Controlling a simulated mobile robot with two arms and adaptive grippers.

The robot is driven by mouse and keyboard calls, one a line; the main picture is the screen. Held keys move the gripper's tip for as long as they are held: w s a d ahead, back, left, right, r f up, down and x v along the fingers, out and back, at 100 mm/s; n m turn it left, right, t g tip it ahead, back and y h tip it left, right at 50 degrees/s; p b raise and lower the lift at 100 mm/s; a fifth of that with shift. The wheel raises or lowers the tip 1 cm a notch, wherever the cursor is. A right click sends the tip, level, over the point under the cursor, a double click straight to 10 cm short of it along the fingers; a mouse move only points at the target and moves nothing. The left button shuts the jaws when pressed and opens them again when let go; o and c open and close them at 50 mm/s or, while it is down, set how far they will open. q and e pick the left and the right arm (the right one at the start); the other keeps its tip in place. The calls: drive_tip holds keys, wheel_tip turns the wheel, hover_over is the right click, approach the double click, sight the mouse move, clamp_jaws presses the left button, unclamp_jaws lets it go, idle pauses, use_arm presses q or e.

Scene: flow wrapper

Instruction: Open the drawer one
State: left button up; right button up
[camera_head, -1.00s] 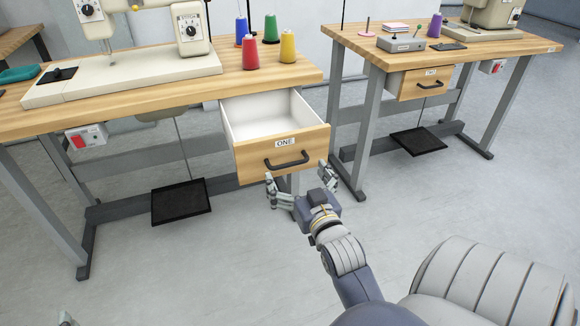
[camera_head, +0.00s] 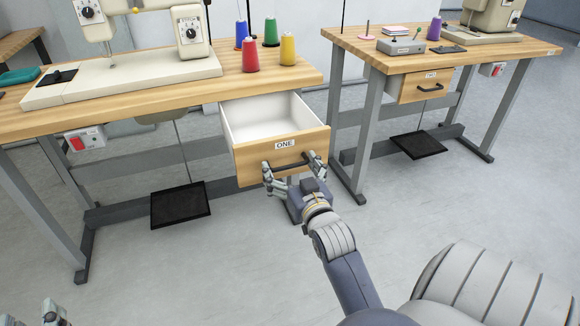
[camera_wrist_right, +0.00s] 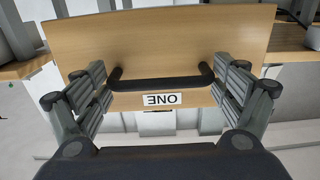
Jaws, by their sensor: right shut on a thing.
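Drawer one (camera_head: 250,164), with a wooden front and a label reading ONE, stands pulled out from under the left table, its white inside showing empty. Its dark bar handle (camera_head: 288,169) is partly hidden by my right gripper (camera_head: 291,163).
The left table (camera_head: 130,100) bears a sewing machine (camera_head: 130,82) and several thread spools. The right table (camera_head: 375,52) has drawer two (camera_head: 425,88), which is shut. A black pedal (camera_head: 181,205) sits under the left table. The floor in front is clear.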

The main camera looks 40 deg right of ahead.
drive_tip(key=shift+p+x, duration=0.9)
drive_tip(key=shift+x, duration=0.2)
drive_tip(key=shift+w+d, duration=0.1)
drive_tip(key=shift+w, duration=0.05)
use_arm(q)
wheel_tip(320, 180, down, 8)
drive_tip(key=s+a+g+y, duration=0.1)
drive_tip(key=s+g, duration=0.1)
drive_tip(key=g, duration=0.2)
drive_tip(key=shift+a+f+g+y, duration=0.25)
drive_tip(key=shift+a+g+y, duration=0.05)
drive_tip(key=shift+a, duration=0.1)
drive_tip(key=shift+s, duration=0.1)
